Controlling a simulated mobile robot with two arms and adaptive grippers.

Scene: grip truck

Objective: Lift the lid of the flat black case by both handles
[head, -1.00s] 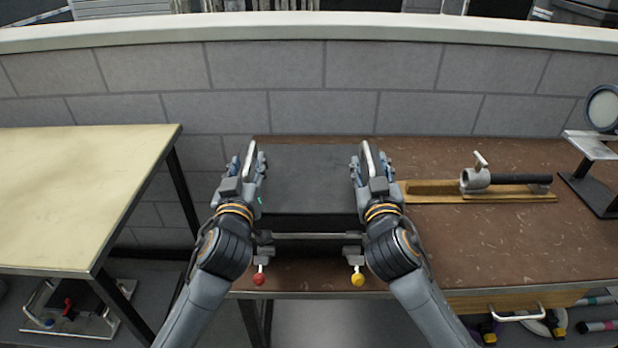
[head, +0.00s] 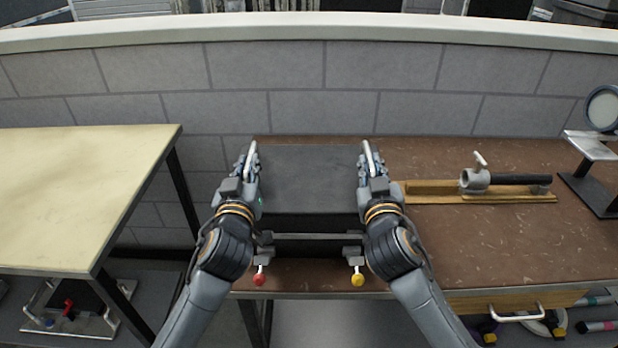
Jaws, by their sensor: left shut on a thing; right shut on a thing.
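The flat black case (head: 305,221) sits on the brown worktop between my two grippers. Its dark lid (head: 310,175) is on top, with a silver handle at each side: the left handle (head: 251,158) and the right handle (head: 368,158). My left gripper (head: 246,171) is shut on the left handle. My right gripper (head: 370,171) is shut on the right handle. The fingers partly hide both handles. Whether the lid is apart from the case body is hard to tell.
A wooden board with a metal fitting (head: 480,190) lies right. A cream table (head: 70,190) stands left. A block wall (head: 300,80) is behind.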

